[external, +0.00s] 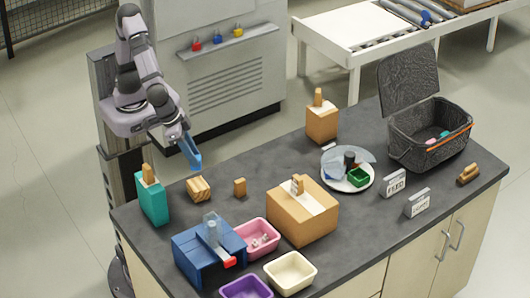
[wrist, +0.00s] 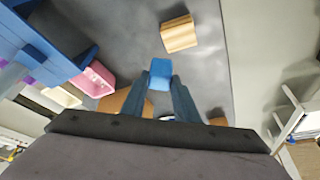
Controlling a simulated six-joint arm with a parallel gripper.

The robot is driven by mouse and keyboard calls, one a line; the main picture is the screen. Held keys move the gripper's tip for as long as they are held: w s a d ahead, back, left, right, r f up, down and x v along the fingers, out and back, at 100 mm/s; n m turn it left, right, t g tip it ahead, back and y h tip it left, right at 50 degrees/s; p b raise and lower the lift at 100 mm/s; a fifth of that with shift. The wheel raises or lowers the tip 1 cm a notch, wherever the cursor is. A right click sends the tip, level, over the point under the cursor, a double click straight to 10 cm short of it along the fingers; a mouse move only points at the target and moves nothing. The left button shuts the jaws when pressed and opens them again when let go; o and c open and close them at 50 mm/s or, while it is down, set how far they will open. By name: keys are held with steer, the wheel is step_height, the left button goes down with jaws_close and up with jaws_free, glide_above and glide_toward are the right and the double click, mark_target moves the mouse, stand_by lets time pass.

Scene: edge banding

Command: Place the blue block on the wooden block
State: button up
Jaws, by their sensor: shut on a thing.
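My gripper (external: 191,160) hangs in the air over the left part of the counter, its fingers pointing down. In the wrist view its two fingers (wrist: 160,82) are shut on the blue block (wrist: 159,72), which sits between their tips. In the external view the block is hard to tell from the bluish fingers. The wooden block (external: 199,189), light with darker stripes, lies on the counter below and slightly right of the gripper. In the wrist view the wooden block (wrist: 179,34) lies beyond the blue block, apart from it, with its top bare.
A teal box (external: 153,203) stands left of the wooden block and a small brown block (external: 239,187) right of it. A blue stand (external: 195,260), pink bin (external: 262,232) and cardboard box (external: 305,222) are nearer the front. Dark counter around the wooden block is clear.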

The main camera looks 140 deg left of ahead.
steer(key=shift+s+a+n+g, duration=0.35)
steer(key=shift+s+n, duration=0.25)
steer(key=shift+n, duration=0.2)
steer(key=shift+s+a+n+g+y, duration=0.15)
steer(key=shift+s+n+g, duration=0.15)
steer(key=shift+n, duration=0.6)
steer(key=shift+s+a+n+g+y, duration=0.15)
steer(key=shift+s+n+g, duration=0.15)
steer(key=shift+n, duration=0.6)
steer(key=shift+s+a+n+g+y, duration=0.1)
steer(key=shift+s+a+n+g, duration=0.2)
steer(key=shift+n, duration=0.6)
steer(key=p, duration=0.2)
glide_above(196, 185)
steer(key=shift+s+f, duration=0.15)
steer(key=shift+f, duration=4.8)
steer(key=shift+f, duration=0.15)
steer(key=o, duration=1.1)
steer(key=shift+c, duration=0.2)
